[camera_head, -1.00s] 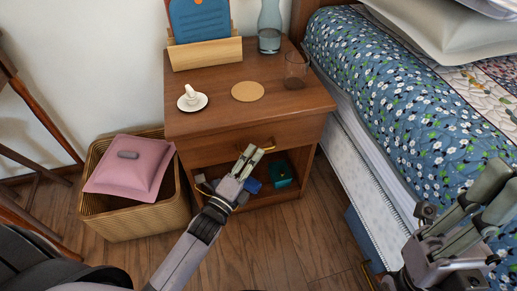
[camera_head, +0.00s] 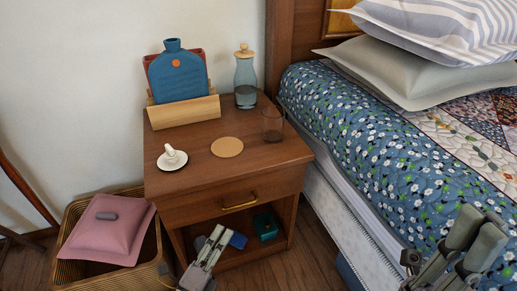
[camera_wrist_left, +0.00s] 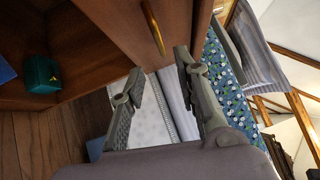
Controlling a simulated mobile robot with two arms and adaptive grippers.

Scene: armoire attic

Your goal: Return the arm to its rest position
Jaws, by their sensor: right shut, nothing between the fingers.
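My left gripper (camera_head: 215,243) is low in the head view, in front of the nightstand's open lower shelf and below the drawer handle. In the left wrist view its two fingers (camera_wrist_left: 158,66) stand apart with nothing between them, so it is open and empty. My right gripper (camera_head: 479,226) is at the lower right of the head view, in front of the bed. It is shut and holds nothing. Most of both arms is out of the head view.
The nightstand (camera_head: 200,195) has a shut drawer with a brass handle (camera_head: 239,203). On top are a cup (camera_head: 171,154), coaster (camera_head: 227,147), glass (camera_head: 272,126) and bottle (camera_head: 245,80). A teal box (camera_head: 265,226) sits on its shelf. A basket (camera_head: 152,250) stands left; the bed (camera_head: 370,130) is right.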

